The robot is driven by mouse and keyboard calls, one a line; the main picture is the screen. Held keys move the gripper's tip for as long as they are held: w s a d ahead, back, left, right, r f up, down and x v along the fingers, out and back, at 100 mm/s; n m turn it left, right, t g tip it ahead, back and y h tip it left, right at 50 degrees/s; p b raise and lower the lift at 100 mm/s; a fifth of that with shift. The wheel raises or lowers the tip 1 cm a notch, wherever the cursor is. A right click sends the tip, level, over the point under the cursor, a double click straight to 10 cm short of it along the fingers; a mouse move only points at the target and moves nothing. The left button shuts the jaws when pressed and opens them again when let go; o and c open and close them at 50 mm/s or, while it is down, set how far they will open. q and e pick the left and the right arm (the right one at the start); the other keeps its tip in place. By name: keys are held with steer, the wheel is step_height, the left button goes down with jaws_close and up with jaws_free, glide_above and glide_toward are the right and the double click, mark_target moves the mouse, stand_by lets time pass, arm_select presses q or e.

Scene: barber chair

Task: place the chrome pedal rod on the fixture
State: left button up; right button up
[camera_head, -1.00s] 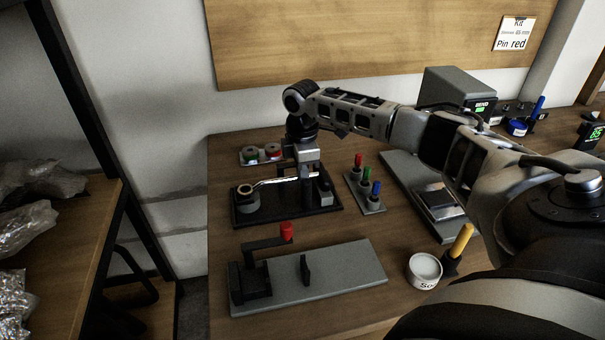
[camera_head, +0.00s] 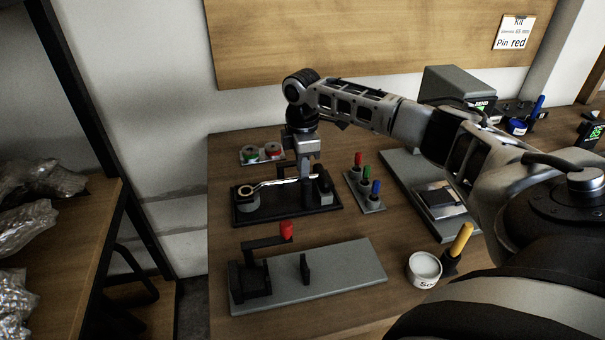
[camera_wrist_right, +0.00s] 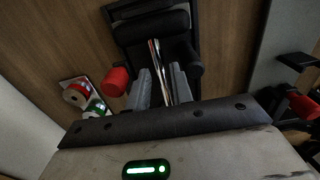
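The chrome pedal rod (camera_head: 272,183) lies along the black fixture (camera_head: 328,206). Its left end is at the round grey post (camera_head: 247,203), and its right end is by the dark block under my right gripper (camera_head: 305,188). In the right wrist view the rod (camera_wrist_right: 155,55) runs between the two fingers of the right gripper (camera_wrist_right: 161,80). The fingers stand apart with a visible gap on either side of the rod, so the gripper looks open. How the rod's right end sits is partly hidden by the gripper. My left gripper is not in view.
A lever press with a red knob (camera_head: 286,229) stands on a grey plate (camera_head: 345,272) in front. A pin stand (camera_head: 372,204) with red, green and blue pins is to the right. A tray of red and green spools (camera_head: 262,153) is behind. A white tub (camera_head: 424,268) stands front right.

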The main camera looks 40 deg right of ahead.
step_height(320, 180, up, 9)
steer(key=shift+r, duration=0.2)
stand_by(0.6)
